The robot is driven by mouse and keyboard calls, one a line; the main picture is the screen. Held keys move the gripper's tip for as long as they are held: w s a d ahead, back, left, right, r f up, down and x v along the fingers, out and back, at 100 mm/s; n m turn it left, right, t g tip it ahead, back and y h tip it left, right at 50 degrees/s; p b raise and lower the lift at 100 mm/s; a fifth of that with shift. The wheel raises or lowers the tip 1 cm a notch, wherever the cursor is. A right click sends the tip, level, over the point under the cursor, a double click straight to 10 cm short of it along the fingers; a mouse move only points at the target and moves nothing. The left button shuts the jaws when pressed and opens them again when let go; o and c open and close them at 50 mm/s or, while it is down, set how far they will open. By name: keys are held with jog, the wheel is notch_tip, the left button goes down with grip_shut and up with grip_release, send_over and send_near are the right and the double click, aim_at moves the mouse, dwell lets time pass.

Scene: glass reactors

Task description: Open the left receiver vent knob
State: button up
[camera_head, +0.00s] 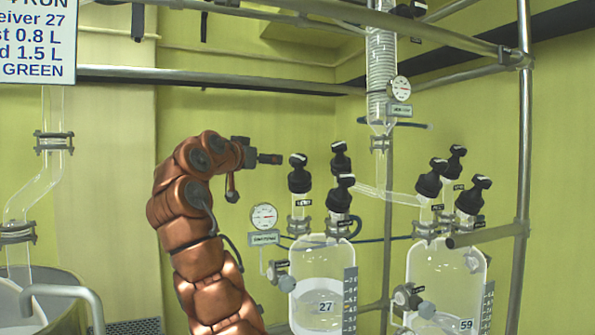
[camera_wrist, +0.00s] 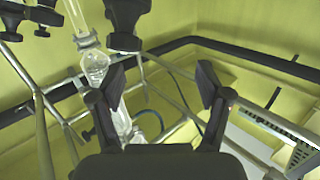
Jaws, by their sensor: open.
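The left receiver (camera_head: 322,300) is a clear glass vessel marked 27, partly filled. Several black knobs stand on its necks: a left one (camera_head: 299,178), a back one (camera_head: 340,158) and a front right one (camera_head: 341,190). The small tags below them are too small to read, so I cannot tell which is the vent knob. My gripper (camera_head: 272,158) is just left of and slightly above the left knob, apart from it. In the wrist view my gripper (camera_wrist: 160,85) has its fingers spread with nothing between them. A dark knob-like shape (camera_wrist: 125,15) is cut off at that view's top.
A second glass receiver (camera_head: 445,270), marked 59, with similar black knobs stands at right. A round gauge (camera_head: 264,217) is beside the left receiver. A glass coil column (camera_head: 382,70) and metal frame bars (camera_head: 524,140) rise behind and right. A sign (camera_head: 35,40) hangs upper left.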

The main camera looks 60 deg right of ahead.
aim_at(293, 162)
jog(key=s+m, duration=0.1)
jog(key=s+d, duration=0.1)
jog(key=s, duration=0.1)
jog(key=s+d+f+m+g+b, duration=0.1)
jog(key=shift+s+d+m+h, duration=0.25)
jog(key=shift+s+m+h, duration=0.05)
jog(key=shift+s+h, duration=0.1)
jog(key=d+p, duration=0.1)
jog(key=d, duration=0.1)
jog(key=d+p, duration=0.1)
jog(key=d, duration=0.1)
jog(key=d+p, duration=0.1)
jog(key=d, duration=0.1)
jog(key=shift+w+d+r, duration=0.15)
jog(key=shift+w+d, duration=0.15)
jog(key=shift+d, duration=0.05)
jog(key=shift+w+d, duration=0.1)
jog(key=shift+d, duration=0.4)
jog(key=shift+c, duration=0.3)
jog(key=shift+a, duration=0.1)
jog(key=c, duration=1.1)
jog(key=n+t+b, duration=0.1)
jog(key=b, duration=0.2)
jog(key=shift+w+a, duration=0.15)
jog(key=shift+f+n+t+b, duration=0.2)
jog(key=shift+n+t+b, duration=0.35)
jog(key=shift+b, duration=0.5)
